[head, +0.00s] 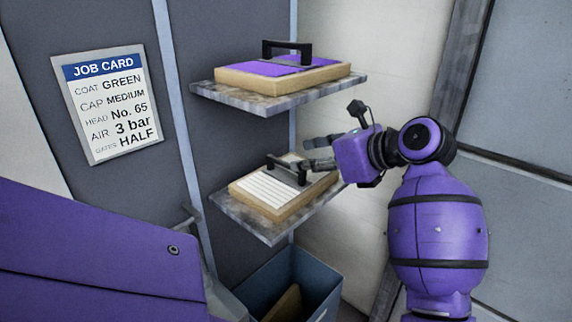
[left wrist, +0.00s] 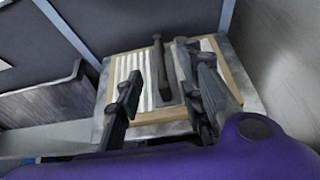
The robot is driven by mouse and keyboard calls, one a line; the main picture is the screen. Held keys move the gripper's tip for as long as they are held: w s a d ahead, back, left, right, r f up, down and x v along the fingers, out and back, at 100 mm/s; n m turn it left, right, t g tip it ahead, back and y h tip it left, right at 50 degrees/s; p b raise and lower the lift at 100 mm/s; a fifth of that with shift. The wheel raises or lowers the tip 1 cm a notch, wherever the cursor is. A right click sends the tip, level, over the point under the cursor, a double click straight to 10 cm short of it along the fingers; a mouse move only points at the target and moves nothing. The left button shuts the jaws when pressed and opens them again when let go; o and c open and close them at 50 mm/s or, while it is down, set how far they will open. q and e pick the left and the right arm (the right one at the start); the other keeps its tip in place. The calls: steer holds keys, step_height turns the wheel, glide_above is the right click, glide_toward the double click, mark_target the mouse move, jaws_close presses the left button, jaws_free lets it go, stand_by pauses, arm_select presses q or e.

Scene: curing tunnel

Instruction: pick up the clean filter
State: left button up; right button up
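The clean filter (head: 268,187) has white pleats in a pale wooden frame and a black bar handle (head: 287,168). It lies on the lower shelf. My left gripper (head: 318,153) is at the right of the handle, its fingers apart and its tips close to the handle. In the left wrist view the filter's white pleats (left wrist: 125,68) show, and the handle (left wrist: 160,70) stands between the open fingers of my left gripper (left wrist: 163,95). Whether a finger touches the handle I cannot tell. My right gripper is not in view.
The upper shelf (head: 240,101) holds another filter (head: 268,68) with a purple face and black handle, above my gripper. An open blue-grey bin (head: 325,283) with a wooden-edged thing inside stands below. A job card (head: 108,105) hangs on the dark panel at left.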

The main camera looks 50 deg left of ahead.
mark_target(286, 175)
arm_select(q)
steer(key=x, duration=0.5)
steer(key=shift+a+f+b, duration=0.15)
steer(key=shift+a+b, duration=0.05)
steer(key=shift+b, duration=0.1)
steer(key=shift+a+f, duration=0.15)
steer(key=shift+a, duration=0.2)
steer(key=shift+c, duration=0.3)
steer(key=c, duration=0.4)
jaws_close()
